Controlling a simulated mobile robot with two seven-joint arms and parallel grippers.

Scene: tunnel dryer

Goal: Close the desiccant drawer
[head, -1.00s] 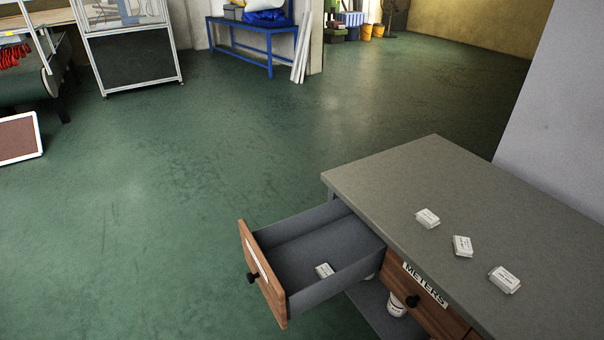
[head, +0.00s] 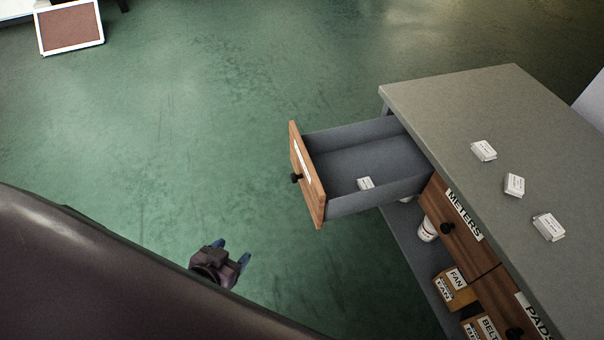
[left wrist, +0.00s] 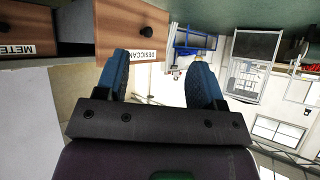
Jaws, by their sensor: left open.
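The desiccant drawer (head: 307,175) is pulled open from the left end of the grey cabinet (head: 470,110). It has a wooden front and a black knob, and one small white packet (head: 365,184) lies inside it. Its front, with a DESICCANT label, also shows upside down in the left wrist view (left wrist: 120,28). My left gripper (head: 234,257) is open and empty, in front of the drawer and to its lower left in the head view, apart from it. Its blue fingers (left wrist: 162,80) show in the left wrist view. My right gripper is out of view.
Several more white packets lie on the cabinet top, such as this packet (head: 514,185). A shut METERS drawer (head: 452,222) is beside the open one. Labelled boxes (head: 455,288) and a white jar (head: 428,230) stand on the lower shelf. The green floor left of the drawer is clear.

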